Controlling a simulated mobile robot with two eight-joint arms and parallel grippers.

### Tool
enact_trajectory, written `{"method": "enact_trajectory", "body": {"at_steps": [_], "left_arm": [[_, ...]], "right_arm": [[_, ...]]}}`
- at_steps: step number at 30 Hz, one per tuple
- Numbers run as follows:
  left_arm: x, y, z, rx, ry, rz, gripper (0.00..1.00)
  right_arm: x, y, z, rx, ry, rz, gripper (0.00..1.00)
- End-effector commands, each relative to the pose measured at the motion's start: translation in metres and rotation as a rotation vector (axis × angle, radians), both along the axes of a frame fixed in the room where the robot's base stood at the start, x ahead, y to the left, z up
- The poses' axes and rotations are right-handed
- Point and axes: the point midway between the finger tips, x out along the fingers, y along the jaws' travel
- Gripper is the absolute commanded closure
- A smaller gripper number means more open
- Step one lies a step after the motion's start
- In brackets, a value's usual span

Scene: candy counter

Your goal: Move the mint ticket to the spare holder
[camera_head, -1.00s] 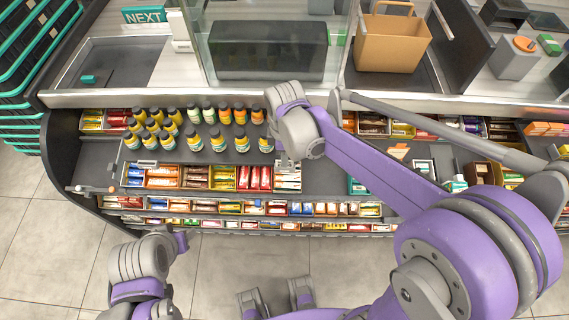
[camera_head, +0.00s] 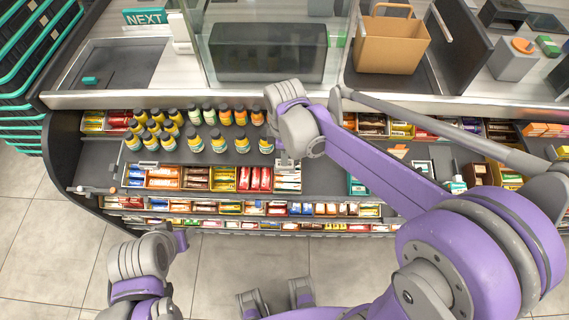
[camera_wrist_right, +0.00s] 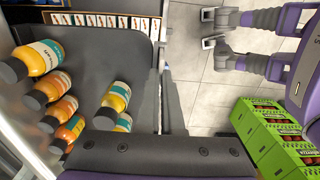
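I cannot clearly pick out the mint ticket or the spare holder in either view. A small teal patch (camera_head: 357,186) shows on the shelf beside my right forearm, but I cannot tell what it is. My right gripper (camera_head: 287,164) points down at the shelf, right of the bottles and above the candy packs. In the right wrist view its dark fingers (camera_wrist_right: 165,100) reach up from the bottom; I cannot tell their gap or whether they hold anything. My left gripper (camera_head: 181,240) hangs over the floor in front of the shelves, its fingers unclear.
Several sauce-like bottles (camera_head: 217,140) stand left of my right gripper; orange ones (camera_wrist_right: 116,96) show close in the wrist view. Candy packs (camera_head: 223,178) fill the front rows. A paper bag (camera_head: 392,43) stands on the counter. Green boxes (camera_wrist_right: 270,130) sit at right in the wrist view.

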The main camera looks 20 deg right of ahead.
Motion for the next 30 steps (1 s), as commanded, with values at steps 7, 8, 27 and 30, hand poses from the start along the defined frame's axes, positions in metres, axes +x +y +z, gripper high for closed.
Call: {"method": "enact_trajectory", "body": {"at_steps": [7, 8, 27, 30], "left_arm": [[0.004, 0.000, 0.014, 0.000, -0.007, 0.000, 0.50], [0.004, 0.000, 0.015, 0.000, -0.008, 0.000, 0.50], [0.014, 0.000, 0.043, 0.000, -0.026, 0.000, 0.50], [0.014, 0.000, 0.044, 0.000, -0.027, 0.000, 0.50]], "right_arm": [[0.000, 0.000, 0.018, 0.000, -0.001, 0.000, 1.00], [0.000, 0.000, 0.019, 0.000, -0.001, 0.000, 1.00], [0.001, 0.000, 0.057, 0.000, -0.002, 0.000, 1.00], [0.000, 0.000, 0.059, 0.001, -0.001, 0.000, 1.00]]}}
